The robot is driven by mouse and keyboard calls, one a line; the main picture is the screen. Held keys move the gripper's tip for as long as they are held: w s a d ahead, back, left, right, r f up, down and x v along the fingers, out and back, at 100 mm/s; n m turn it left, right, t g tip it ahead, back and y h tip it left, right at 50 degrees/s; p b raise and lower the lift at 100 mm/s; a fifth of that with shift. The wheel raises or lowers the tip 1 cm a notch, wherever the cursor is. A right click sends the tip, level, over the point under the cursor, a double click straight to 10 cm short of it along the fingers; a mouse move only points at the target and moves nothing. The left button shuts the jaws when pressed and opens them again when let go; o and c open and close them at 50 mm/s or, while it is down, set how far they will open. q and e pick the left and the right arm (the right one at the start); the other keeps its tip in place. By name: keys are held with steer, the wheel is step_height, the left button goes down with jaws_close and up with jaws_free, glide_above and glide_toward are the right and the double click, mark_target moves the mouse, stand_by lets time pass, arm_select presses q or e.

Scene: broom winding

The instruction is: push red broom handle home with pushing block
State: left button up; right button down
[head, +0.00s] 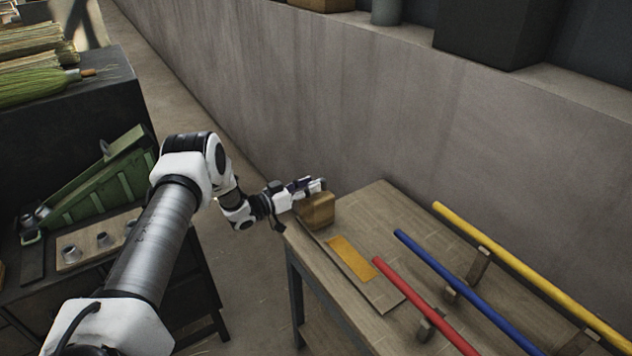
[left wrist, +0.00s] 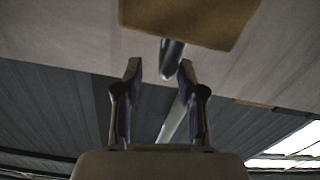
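The red broom handle (head: 425,305) lies at the front of the wooden table on the right, its far end near a flat board. A brown wooden block (head: 316,210), which looks like the pushing block, is at the table's far left corner. My left gripper (head: 312,185) is at this block. In the left wrist view the block (left wrist: 190,18) is ahead, with a dark rounded peg (left wrist: 172,60) sticking out toward my open fingers (left wrist: 160,68). The peg's tip shows between the fingertips, with gaps on both sides. My right gripper is in neither view.
Blue (head: 465,290) and yellow (head: 530,270) handles lie beside the red one on wooden supports. An orange patch (head: 351,259) marks the flat board. A dark bench (head: 75,105) with broom bundles, and a green machine (head: 110,180), stand left. A grey wall (head: 330,100) runs behind.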

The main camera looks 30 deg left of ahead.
arm_select(q)
steer(key=shift+w+f, duration=0.25)
steer(key=shift+w, duration=0.4)
steer(key=shift+w+a+f, duration=0.1)
steer(key=shift+w+f, duration=0.05)
steer(key=shift+w, duration=0.05)
steer(key=shift+s, duration=0.15)
steer(key=shift+s+r, duration=0.1)
steer(key=shift+r, duration=0.15)
jaws_close()
steer(key=shift+d, duration=0.2)
steer(key=s+d, duration=0.4)
steer(key=d, duration=0.5)
steer(key=s+d, duration=0.4)
steer(key=d, duration=0.5)
steer(key=shift+d, duration=0.4)
steer(key=shift+f, duration=0.15)
